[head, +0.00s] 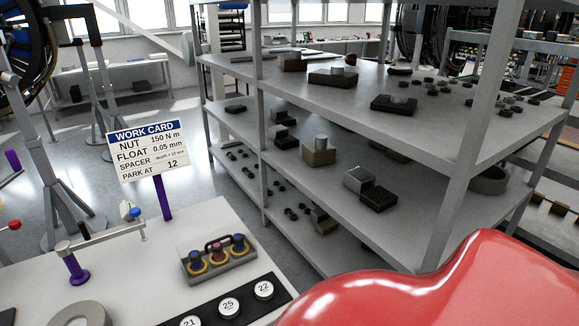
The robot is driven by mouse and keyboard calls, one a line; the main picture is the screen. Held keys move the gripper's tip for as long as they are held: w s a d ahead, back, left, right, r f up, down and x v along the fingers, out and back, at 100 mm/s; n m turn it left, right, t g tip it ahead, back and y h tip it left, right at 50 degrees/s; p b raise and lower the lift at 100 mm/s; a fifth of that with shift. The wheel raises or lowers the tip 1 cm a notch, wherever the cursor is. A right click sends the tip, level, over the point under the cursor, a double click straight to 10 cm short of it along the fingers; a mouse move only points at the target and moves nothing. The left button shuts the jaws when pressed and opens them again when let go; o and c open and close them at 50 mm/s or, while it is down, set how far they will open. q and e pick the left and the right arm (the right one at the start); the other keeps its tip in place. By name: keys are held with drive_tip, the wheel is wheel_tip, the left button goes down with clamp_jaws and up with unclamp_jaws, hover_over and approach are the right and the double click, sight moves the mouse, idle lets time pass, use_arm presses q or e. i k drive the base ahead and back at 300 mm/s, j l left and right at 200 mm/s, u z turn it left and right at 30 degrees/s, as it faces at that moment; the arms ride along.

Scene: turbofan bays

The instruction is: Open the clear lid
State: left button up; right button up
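I see no clear lid in the head view. Neither of my grippers is in view. A white table (197,225) fills the lower left. The lower right of the view is blocked, so what lies behind there is hidden.
A work card (148,150) stands on a purple post at the table's back edge. A purple stand (75,268) and a grey ring (80,316) are at left. A grey shelf rack (330,178) with blocks and discs stands behind the table. Open floor (205,180) lies between.

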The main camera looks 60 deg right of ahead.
sight(227, 236)
drive_tip(key=j+z, duration=0.25)
drive_tip(key=z, duration=0.25)
drive_tip(key=j+z, duration=0.25)
drive_tip(key=z, duration=0.2)
drive_tip(key=j+z, duration=0.3)
drive_tip(key=z, duration=0.2)
drive_tip(key=j+z, duration=0.25)
drive_tip(key=z, duration=0.25)
drive_tip(key=i+j, duration=0.3)
drive_tip(key=j, duration=0.1)
